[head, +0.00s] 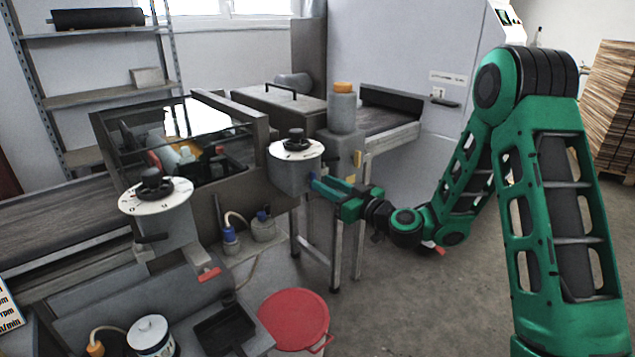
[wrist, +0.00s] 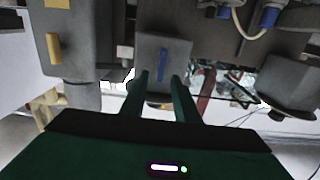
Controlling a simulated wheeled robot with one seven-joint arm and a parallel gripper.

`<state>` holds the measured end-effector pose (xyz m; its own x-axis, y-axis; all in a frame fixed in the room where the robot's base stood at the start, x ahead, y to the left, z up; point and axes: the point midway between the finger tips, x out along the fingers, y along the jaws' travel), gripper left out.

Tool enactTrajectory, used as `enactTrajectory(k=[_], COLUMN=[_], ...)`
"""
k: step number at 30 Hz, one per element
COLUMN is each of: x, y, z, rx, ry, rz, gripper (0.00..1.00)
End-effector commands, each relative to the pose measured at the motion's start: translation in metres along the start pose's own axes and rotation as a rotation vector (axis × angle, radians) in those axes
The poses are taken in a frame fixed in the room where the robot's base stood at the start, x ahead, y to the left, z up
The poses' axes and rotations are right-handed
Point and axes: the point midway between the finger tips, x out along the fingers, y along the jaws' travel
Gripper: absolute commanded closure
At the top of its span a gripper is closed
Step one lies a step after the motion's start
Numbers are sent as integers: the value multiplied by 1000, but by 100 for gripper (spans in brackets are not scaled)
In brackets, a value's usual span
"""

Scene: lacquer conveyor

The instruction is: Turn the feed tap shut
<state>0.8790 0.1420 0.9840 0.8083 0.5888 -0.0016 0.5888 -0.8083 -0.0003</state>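My gripper (head: 320,186) reaches left to the front of a grey housing (head: 291,175) with a dial on top. In the wrist view, my gripper (wrist: 162,77) has its two fingers apart, with a gap between them. A blue bar-shaped handle (wrist: 161,64) on the grey housing lies just beyond and between the fingertips; I cannot tell whether they touch it. In the head view the fingers mostly hide it. A yellow handle (head: 357,158) and a red handle (head: 209,274) sit on neighbouring units. No label shows which one is the feed tap.
A second dial unit (head: 157,198) stands at the left of the machine. An orange-capped container (head: 342,108) stands behind the housing. A red-lidded bucket (head: 295,318) and a black tray (head: 225,329) are below.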

Motion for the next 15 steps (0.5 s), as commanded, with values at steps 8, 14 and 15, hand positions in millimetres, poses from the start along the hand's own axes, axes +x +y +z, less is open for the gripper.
enactTrajectory(k=[8,14,15], x=[34,40,40], y=[-1,0,0], z=[-1,-1,-1], rx=[-2,0,0], ry=[1,1,1], rz=[-1,1,2], gripper=[72,72,72])
